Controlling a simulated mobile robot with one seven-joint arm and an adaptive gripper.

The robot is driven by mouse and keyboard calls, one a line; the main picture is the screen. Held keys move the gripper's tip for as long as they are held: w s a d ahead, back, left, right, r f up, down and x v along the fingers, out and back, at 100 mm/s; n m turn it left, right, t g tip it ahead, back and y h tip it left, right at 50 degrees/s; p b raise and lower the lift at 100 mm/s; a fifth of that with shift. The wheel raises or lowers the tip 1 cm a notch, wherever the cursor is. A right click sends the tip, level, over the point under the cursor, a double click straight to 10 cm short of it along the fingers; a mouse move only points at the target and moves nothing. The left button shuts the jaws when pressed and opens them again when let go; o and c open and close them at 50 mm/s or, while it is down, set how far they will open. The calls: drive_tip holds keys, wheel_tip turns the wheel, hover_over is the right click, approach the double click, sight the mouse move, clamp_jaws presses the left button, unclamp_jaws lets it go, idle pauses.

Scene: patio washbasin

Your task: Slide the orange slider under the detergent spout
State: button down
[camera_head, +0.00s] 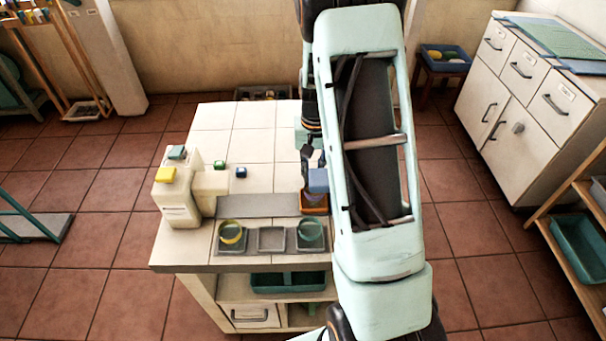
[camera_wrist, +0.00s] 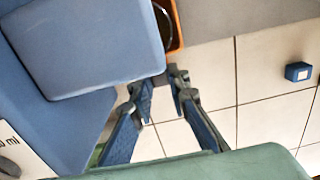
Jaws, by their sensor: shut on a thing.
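The orange slider (camera_head: 314,207) is at the right of the counter's grey strip, and its rim (camera_wrist: 179,40) shows in the wrist view with a dark round thing inside. A blue block-shaped part (camera_head: 318,180) stands just behind and above it in the head view. In the wrist view this blue part (camera_wrist: 85,40) covers the upper left and hides part of the slider; I cannot tell if it is the detergent spout. My gripper (camera_wrist: 164,82) has its fingertips at the slider's near end, shut on it; the contact is mostly hidden. In the head view my gripper (camera_head: 310,160) is partly hidden by my arm.
A cream dispenser (camera_head: 180,200) with a yellow top stands at the counter's left. Grey trays (camera_head: 271,239) line the front. The tiled middle is free.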

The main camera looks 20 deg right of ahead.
drive_tip(key=shift+d, duration=0.25)
drive_tip(key=c, duration=1.8)
unclamp_jaws()
drive_tip(key=shift+s+d, duration=0.1)
drive_tip(key=shift+c, duration=0.2)
drive_tip(key=shift+r, duration=0.1)
drive_tip(key=shift+r, duration=0.3)
wheel_tip(320, 180, up, 11)
drive_tip(key=shift+r, duration=0.15)
